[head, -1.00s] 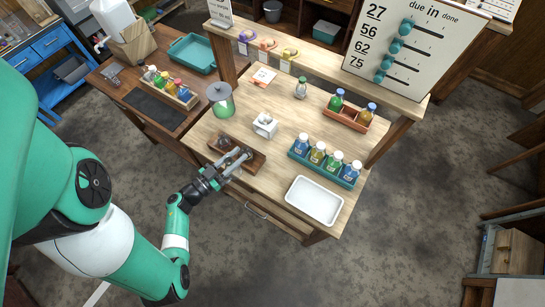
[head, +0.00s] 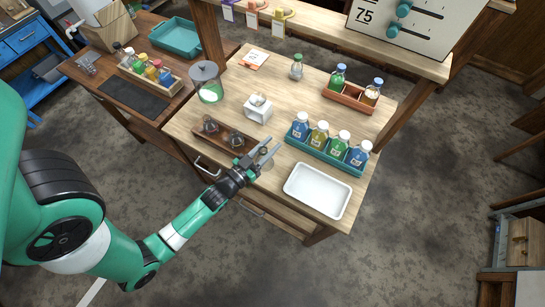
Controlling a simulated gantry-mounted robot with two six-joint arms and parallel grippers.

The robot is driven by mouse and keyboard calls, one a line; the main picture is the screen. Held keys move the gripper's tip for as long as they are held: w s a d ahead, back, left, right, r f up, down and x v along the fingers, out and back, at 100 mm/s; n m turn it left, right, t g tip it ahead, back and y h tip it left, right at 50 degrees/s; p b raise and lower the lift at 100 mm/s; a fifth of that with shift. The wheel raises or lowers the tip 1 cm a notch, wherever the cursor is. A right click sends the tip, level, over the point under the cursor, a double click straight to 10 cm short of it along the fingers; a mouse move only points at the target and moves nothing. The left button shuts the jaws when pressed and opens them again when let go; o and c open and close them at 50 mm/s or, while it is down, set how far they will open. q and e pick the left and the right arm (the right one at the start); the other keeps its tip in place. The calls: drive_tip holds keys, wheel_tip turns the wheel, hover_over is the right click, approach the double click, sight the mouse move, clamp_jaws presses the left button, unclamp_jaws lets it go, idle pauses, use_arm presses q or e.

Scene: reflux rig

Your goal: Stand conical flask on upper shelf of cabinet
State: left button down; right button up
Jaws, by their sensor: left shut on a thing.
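My left gripper (head: 268,151) is over the front edge of the wooden bench, just right of a brown wooden rack (head: 222,135). It is shut on a small, clear glass thing (head: 267,164), probably the conical flask; the fingers hide much of it and its shape is hard to tell. Two dark, rounded glass pieces (head: 210,125) sit in the rack. I cannot make out the cabinet's upper shelf in this view. My right gripper is not in view.
A white tray (head: 317,190) lies right of the gripper. A teal rack (head: 325,158) with several capped bottles stands behind it. A white box (head: 258,108), a lidded green jar (head: 207,82) and an orange-brown bottle rack (head: 351,97) stand farther back. The bench's middle is partly clear.

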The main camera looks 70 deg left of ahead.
use_arm(q)
drive_tip(key=shift+w, duration=0.15)
drive_tip(key=shift+f, duration=0.25)
drive_tip(key=shift+w+d+f+b, duration=0.1)
drive_tip(key=shift+w+f+b, duration=0.05)
drive_tip(key=shift+f+b, duration=0.6)
drive_tip(key=shift+w+f+b, duration=0.15)
drive_tip(key=shift+f+b, duration=0.3)
drive_tip(key=shift+f, duration=0.5)
drive_tip(key=shift+f, duration=0.1)
drive_tip(key=c, duration=1)
unclamp_jaws()
drive_tip(key=shift+f, duration=0.1)
drive_tip(key=o, duration=0.4)
